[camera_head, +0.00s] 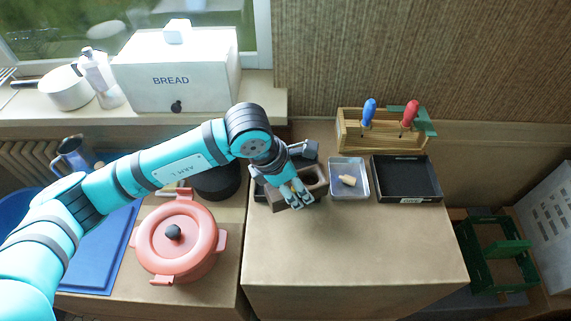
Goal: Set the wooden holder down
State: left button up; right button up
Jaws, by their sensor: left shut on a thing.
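The wooden holder (315,180), a small brown box with dark openings in its top, is at the back left of the tan cabinet top. My left gripper (297,197) is shut on the holder's near side, and its fingers and wrist hide part of it. I cannot tell whether the holder touches the surface below or hangs just above it. My right gripper is not in view.
A grey tray (347,192) with a small tan piece and a black tray (407,194) lie to the right. Behind them stands a wooden rack (352,148) with screwdrivers. A pink pot (176,246) stands left. The cabinet top's front (350,255) is clear.

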pick_arm(q)
jog(key=w, duration=0.2)
jog(key=w+a+p, duration=0.1)
jog(key=w, duration=0.1)
jog(key=shift+w+a+f, duration=0.1)
jog(key=shift+w+a, duration=0.05)
jog(key=shift+w, duration=0.05)
jog(key=shift+w+a+f+p, duration=0.1)
jog(key=shift+w+a+p, duration=0.05)
jog(key=shift+w, duration=0.5)
jog(key=shift+w+a+f+p, duration=0.1)
jog(key=shift+w+p, duration=0.05)
jog(key=shift+w, duration=0.45)
notch_tip(320, 180, down, 3)
jog(key=shift+w+f+p, duration=0.1)
jog(key=shift+w+p, duration=0.05)
jog(key=shift+p, duration=0.8)
jog(key=shift+f, duration=0.2)
jog(key=shift+f+b, duration=0.25)
jog(key=shift+b, duration=0.05)
jog(key=o, duration=1.3)
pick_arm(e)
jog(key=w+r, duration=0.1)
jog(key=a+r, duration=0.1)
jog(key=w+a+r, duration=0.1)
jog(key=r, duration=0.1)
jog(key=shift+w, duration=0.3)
